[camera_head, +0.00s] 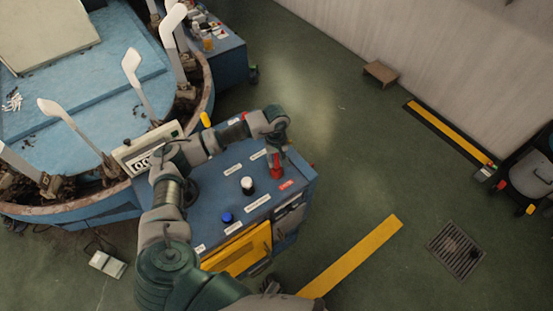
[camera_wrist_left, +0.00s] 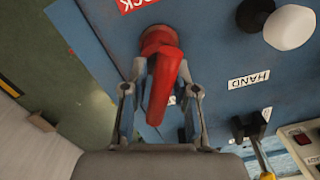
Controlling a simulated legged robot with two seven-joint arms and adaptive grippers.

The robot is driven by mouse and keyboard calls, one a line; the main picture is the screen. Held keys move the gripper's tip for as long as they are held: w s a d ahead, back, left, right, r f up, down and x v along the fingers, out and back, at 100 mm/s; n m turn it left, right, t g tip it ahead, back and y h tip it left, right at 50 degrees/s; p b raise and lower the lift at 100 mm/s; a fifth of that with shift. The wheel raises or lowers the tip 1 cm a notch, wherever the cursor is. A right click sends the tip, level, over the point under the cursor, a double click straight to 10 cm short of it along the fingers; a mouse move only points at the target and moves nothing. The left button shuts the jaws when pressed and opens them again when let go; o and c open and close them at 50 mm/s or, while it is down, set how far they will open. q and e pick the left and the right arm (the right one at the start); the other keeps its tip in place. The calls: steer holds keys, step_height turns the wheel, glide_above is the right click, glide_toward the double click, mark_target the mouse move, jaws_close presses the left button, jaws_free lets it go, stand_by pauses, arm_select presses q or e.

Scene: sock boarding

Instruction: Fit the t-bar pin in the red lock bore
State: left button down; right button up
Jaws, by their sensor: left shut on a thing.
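My left gripper (camera_head: 276,148) is over the far right corner of the blue console's top. In the left wrist view its two fingers (camera_wrist_left: 160,92) are closed on either side of the red t-bar pin (camera_wrist_left: 162,84). The red lock bore (camera_wrist_left: 158,40) is a round red collar on the blue panel, just beyond the pin and beside the LOCK label. The pin overlaps the collar in this view, so I cannot tell how deep it sits in the bore. In the head view the red parts (camera_head: 277,172) show below the gripper. My right gripper is not in view.
The blue console (camera_head: 232,172) carries a white-topped knob (camera_head: 247,185), a blue button (camera_head: 227,218) and several labels. A lever with a yellow end (camera_wrist_left: 262,158) is at the wrist view's lower right. A round machine with white sock forms (camera_head: 131,62) stands left.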

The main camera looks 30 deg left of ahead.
arm_select(q)
steer(key=shift+f, duration=0.2)
steer(key=c, duration=0.8)
jaws_free()
steer(key=r, duration=1.2)
steer(key=shift+w+a, duration=0.2)
steer(key=shift+w, duration=0.1)
